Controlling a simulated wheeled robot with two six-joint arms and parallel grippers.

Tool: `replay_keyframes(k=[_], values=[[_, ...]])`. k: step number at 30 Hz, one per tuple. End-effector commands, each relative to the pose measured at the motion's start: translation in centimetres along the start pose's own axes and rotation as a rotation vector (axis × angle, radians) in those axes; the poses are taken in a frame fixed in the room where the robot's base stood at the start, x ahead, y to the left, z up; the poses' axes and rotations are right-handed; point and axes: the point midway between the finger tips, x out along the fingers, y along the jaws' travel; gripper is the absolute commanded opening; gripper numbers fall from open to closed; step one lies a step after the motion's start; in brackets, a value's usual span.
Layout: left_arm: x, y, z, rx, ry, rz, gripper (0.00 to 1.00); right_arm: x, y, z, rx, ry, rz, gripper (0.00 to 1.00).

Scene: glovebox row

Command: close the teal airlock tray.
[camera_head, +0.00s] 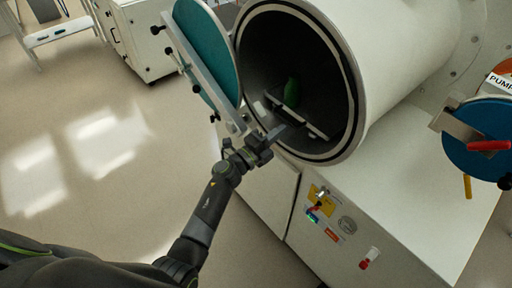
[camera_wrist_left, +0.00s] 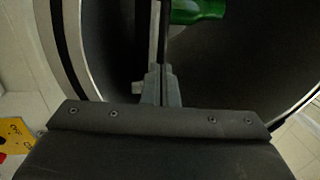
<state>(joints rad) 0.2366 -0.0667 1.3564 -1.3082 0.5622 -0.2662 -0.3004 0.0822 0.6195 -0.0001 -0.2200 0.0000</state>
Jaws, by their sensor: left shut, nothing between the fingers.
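The teal airlock is a wide pale cylinder (camera_head: 385,60) with its round teal door (camera_head: 207,45) swung open to the left. Inside its dark bore lies the tray (camera_head: 317,131), a dark slide with a pale front edge. A green bottle (camera_head: 291,92) stands on or behind it; the bottle also shows in the left wrist view (camera_wrist_left: 198,10). My left gripper (camera_head: 278,132) is at the lower left of the mouth, shut and empty, close to the tray's front. In the left wrist view its fingers (camera_wrist_left: 160,85) meet a thin bar; contact is unclear. My right gripper is out of view.
The open door and its pale hinge bar (camera_head: 205,82) stand just left of my left wrist. A blue disc door (camera_head: 482,140) with a red handle is at the right. The cabinet front (camera_head: 350,215) carries labels and knobs.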

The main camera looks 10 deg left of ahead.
Motion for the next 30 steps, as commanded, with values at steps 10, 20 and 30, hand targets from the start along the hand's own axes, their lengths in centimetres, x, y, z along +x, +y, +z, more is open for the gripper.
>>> replay_keyframes(k=[10, 20, 30], values=[[-7.9, 0.3, 0.0, 0.002, 0.0, 0.004, 0.0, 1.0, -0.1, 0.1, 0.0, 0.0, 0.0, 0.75], [-14.7, 0.3, 0.0, 0.002, 0.001, 0.003, 0.0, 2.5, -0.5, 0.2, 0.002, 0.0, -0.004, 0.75], [-16.3, 0.0, -0.1, 0.0, 0.002, 0.0, 0.0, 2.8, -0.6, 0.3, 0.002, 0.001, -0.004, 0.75]])
